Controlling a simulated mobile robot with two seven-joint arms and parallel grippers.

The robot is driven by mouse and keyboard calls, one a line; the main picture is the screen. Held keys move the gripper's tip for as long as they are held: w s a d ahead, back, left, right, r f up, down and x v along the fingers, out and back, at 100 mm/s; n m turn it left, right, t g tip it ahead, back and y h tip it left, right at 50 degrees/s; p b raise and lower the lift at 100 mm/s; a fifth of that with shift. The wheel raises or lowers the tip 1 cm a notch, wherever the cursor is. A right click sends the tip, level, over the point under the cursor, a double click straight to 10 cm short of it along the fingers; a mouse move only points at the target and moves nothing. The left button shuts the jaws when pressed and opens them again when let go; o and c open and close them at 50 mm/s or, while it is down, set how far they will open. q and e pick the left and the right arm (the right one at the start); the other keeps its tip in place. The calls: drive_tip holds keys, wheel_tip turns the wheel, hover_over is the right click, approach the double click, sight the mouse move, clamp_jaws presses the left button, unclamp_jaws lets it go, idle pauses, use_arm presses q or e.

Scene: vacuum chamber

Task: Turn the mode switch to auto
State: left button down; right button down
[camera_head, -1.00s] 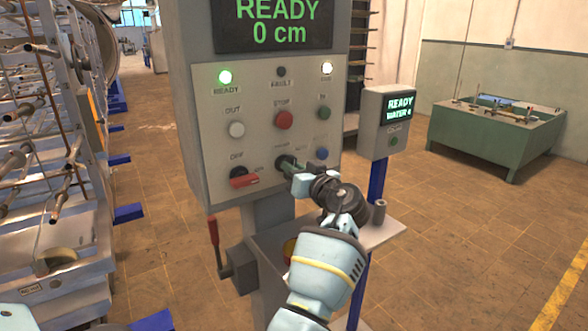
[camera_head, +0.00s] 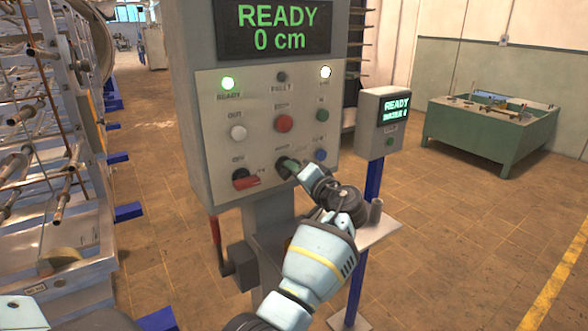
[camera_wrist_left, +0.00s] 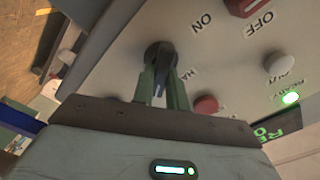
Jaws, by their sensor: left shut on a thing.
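The mode switch (camera_head: 281,161) is a round black knob in the bottom row of the grey control panel, in the middle. In the head view my left gripper (camera_head: 291,166) reaches it from the lower right and covers part of it. In the left wrist view the mode switch (camera_wrist_left: 160,55) has a dark bar lying between the two green fingers of my left gripper (camera_wrist_left: 162,75), which are shut on it. The lettering around the knob is partly hidden and too small to read surely. My right gripper is not in view.
A red-handled ON/OFF switch (camera_head: 246,182) sits left of the mode switch, a blue button (camera_head: 320,155) right, a red button (camera_head: 283,124) above. The display (camera_head: 275,27) reads READY 0 cm. A small display box (camera_head: 383,122) on a blue post stands right.

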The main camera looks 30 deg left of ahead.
use_arm(q)
drive_tip(key=shift+r+m, duration=0.1)
drive_tip(key=shift+m, duration=0.3)
drive_tip(key=c, duration=1.4)
unclamp_jaws()
drive_tip(key=v, duration=0.7)
drive_tip(key=shift+s+d+b, duration=0.15)
drive_tip(key=shift+d+b, duration=0.2)
drive_tip(key=shift+b, duration=0.05)
